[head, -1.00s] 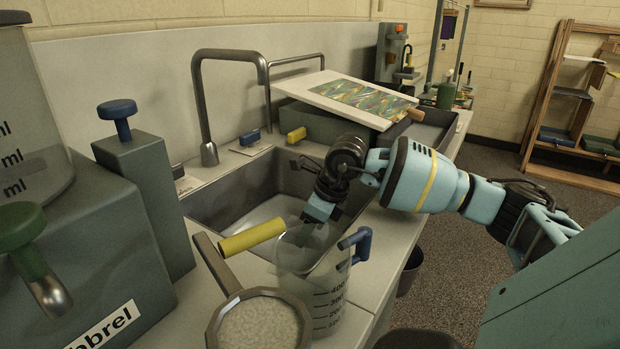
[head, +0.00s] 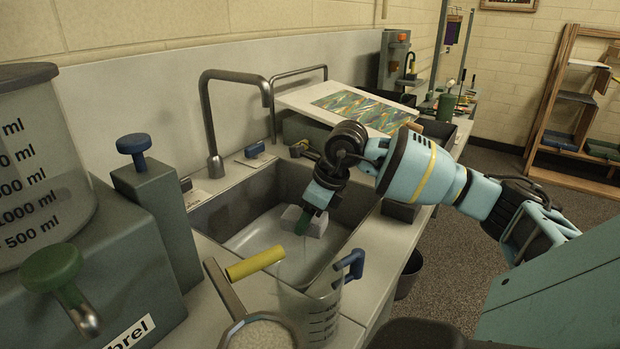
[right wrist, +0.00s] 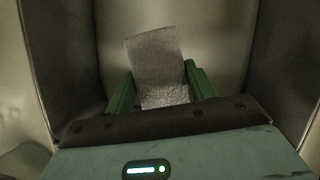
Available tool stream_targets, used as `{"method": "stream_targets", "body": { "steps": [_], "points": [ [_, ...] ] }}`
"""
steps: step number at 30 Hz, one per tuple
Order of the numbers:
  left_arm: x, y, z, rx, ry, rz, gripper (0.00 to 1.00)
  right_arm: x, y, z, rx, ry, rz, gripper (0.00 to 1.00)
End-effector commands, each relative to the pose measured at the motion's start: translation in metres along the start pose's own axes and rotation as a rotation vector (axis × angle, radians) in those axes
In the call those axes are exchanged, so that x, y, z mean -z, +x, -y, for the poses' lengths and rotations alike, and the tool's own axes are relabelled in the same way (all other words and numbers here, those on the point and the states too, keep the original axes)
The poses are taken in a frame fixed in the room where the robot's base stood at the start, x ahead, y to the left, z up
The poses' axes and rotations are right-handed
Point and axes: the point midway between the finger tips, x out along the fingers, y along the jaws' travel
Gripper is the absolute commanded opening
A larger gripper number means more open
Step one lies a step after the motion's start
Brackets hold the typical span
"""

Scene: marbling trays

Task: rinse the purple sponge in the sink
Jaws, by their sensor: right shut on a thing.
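The sponge (head: 303,221) looks like a pale grey block; no clear purple shows. My right gripper (head: 306,223) is shut on it and holds it over the sink (head: 344,232), toward the sink's right side. In the right wrist view the sponge (right wrist: 157,65) stands between the two green fingers (right wrist: 160,90), with the sink walls around it. I cannot tell whether the sponge touches the sink bottom. The tap (head: 207,125) arches over the left part of the sink, and no stream shows from its spout. My left gripper is not in view.
A patterned board (head: 300,100) slopes behind the sink. A grey machine (head: 100,265) fills the left.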

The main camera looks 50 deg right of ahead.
Motion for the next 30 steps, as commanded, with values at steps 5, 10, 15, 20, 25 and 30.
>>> {"method": "stream_targets", "body": {
  "steps": [5, 10, 15, 20, 25, 30],
  "points": [
    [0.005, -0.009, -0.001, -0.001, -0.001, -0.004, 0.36, -0.006, -0.015, 0.000, 0.000, 0.000, 0.004, 0.45],
    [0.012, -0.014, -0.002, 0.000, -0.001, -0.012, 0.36, -0.011, -0.025, 0.000, 0.000, 0.000, 0.002, 0.45],
    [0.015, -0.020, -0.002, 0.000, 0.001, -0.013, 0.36, -0.015, -0.035, 0.000, 0.000, -0.001, 0.002, 0.45],
    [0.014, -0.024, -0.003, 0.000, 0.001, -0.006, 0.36, -0.018, -0.043, 0.000, 0.000, -0.001, 0.002, 0.45],
    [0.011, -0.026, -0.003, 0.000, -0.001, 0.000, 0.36, -0.018, -0.043, 0.000, -0.001, -0.001, 0.001, 0.45],
    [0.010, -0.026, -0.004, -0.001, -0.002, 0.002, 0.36, -0.018, -0.043, 0.000, -0.001, -0.001, 0.000, 0.45]
  ]
}}
